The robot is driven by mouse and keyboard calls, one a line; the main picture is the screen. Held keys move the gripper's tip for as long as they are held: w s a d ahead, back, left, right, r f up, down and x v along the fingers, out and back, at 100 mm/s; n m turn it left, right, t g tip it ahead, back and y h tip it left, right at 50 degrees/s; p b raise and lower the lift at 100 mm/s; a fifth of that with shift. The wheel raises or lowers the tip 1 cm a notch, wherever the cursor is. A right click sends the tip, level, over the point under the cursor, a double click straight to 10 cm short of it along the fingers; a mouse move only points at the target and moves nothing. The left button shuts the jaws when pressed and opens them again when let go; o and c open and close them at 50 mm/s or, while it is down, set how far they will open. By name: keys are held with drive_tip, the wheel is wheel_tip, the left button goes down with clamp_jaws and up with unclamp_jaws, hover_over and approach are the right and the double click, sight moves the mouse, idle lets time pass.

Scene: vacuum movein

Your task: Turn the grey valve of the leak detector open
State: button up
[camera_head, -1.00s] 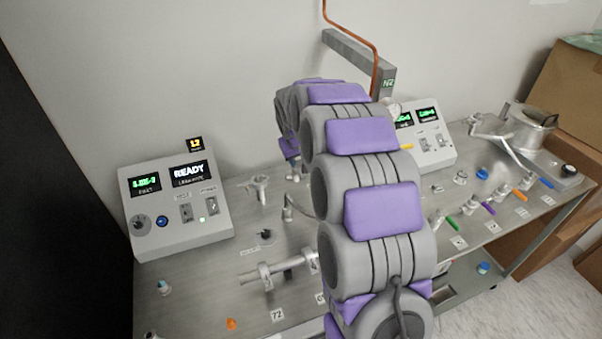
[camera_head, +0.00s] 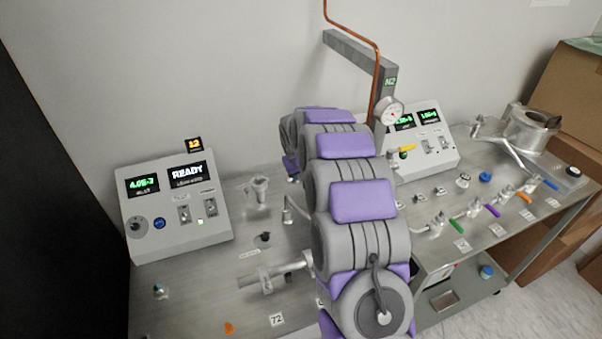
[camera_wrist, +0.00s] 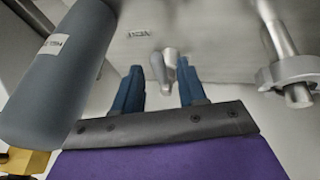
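In the wrist view, my gripper (camera_wrist: 159,90) is open, with two blue fingers pointing away from the camera. A small grey lever (camera_wrist: 158,70), which looks like the grey valve's handle, shows between the fingertips beside a metal stub (camera_wrist: 170,55). I see gaps on both sides of it; contact cannot be told. In the head view, the leak detector (camera_head: 178,222) is the box at the left with green and "READY" displays. My arm covers the middle of the bench and hides my gripper and the grey lever there.
A large grey cylinder (camera_wrist: 58,75) is close at the left in the wrist view. A metal pipe with a clamp (camera_wrist: 290,72) stands at the right. On the bench are a horizontal pipe (camera_head: 275,272), several coloured-handle valves (camera_head: 457,225) and a second display box (camera_head: 432,150).

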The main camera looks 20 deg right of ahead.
clamp_jaws()
drive_tip(key=shift+r+p, duration=0.1)
drive_tip(key=shift+p, duration=0.25)
drive_tip(key=shift+d+r+n+p, duration=0.15)
drive_tip(key=shift+n+p, duration=0.15)
drive_tip(key=shift+p, duration=0.2)
drive_tip(key=shift+d+n+y+p, duration=0.3)
drive_tip(key=shift+n+y+p, duration=0.15)
drive_tip(key=shift+p, duration=0.75)
drive_tip(key=shift+d+f+n+y+p, duration=0.25)
drive_tip(key=shift+d+n+p, duration=0.2)
drive_tip(key=shift+n+p, duration=0.5)
